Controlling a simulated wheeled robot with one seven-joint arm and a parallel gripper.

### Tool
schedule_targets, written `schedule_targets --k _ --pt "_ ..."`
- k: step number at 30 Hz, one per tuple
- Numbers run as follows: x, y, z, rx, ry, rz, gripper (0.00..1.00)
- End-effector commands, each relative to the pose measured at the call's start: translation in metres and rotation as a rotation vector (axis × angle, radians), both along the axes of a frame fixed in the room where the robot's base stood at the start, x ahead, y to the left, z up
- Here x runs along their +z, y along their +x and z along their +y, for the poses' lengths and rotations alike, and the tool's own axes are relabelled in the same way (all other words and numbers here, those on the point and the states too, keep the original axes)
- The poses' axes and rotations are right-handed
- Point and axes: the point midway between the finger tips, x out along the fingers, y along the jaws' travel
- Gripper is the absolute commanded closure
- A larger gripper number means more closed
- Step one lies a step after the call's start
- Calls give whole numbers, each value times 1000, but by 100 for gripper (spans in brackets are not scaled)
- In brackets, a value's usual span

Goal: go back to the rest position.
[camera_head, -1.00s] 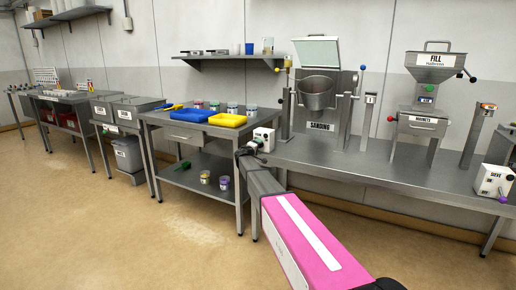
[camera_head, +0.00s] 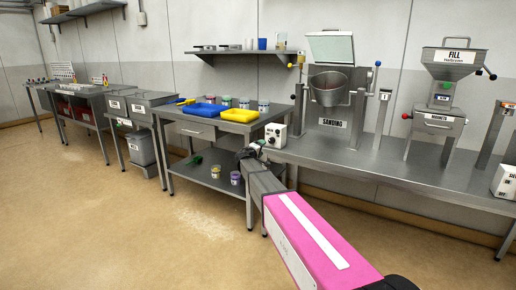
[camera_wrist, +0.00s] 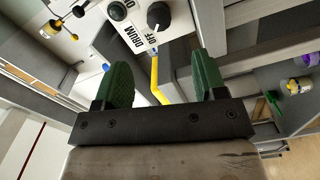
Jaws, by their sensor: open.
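My gripper (camera_wrist: 163,85) is open in the wrist view, its two green fingers wide apart with nothing held between them. Beyond the fingers are a white control box marked DRUM (camera_wrist: 140,28), with a black knob, and a yellow bar. In the head view my pink arm reaches from the lower right toward the tables. My gripper (camera_head: 250,150) there is small and dark, in front of the gap between the side table and the bench, near the white control box (camera_head: 275,135). Its fingers are hard to make out in that view.
The steel side table (camera_head: 190,131) holds a blue tray (camera_head: 197,110), a yellow tray (camera_head: 240,116) and jars; more jars stand on its lower shelf. The long bench (camera_head: 400,167) carries the sanding drum (camera_head: 328,88) and the FILL hopper (camera_head: 457,62). The floor at left is clear.

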Motion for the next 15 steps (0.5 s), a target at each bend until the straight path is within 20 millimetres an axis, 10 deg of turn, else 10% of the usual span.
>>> schedule_targets --k 8,15 --pt "-46 -72 -48 -121 175 104 35" --pt "-120 -191 -96 -303 474 306 35"
